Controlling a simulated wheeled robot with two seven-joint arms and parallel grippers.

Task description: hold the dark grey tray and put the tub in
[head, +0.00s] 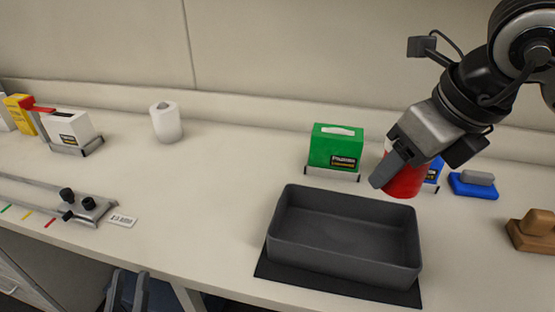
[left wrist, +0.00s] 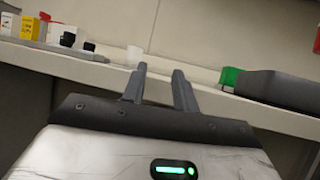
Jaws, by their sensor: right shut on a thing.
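The dark grey tray (head: 340,252) sits empty on a dark mat (head: 330,287) near the front edge of the bench. My right gripper (head: 424,166) is shut on the red tub (head: 405,184) and holds it behind the tray's back right corner. The gripper hides part of the tub. My left gripper (head: 128,290) is low, in front of the bench edge and left of the tray. In the left wrist view its fingers (left wrist: 160,92) are apart with nothing between them. The tray (left wrist: 280,90) also shows there at the right.
A green box (head: 336,148) stands behind the tray, with a blue box (head: 434,170) partly hidden by my right gripper. A blue sponge-like block (head: 474,185) and a brown block (head: 535,230) lie to the right. A white roll (head: 166,122) stands back left.

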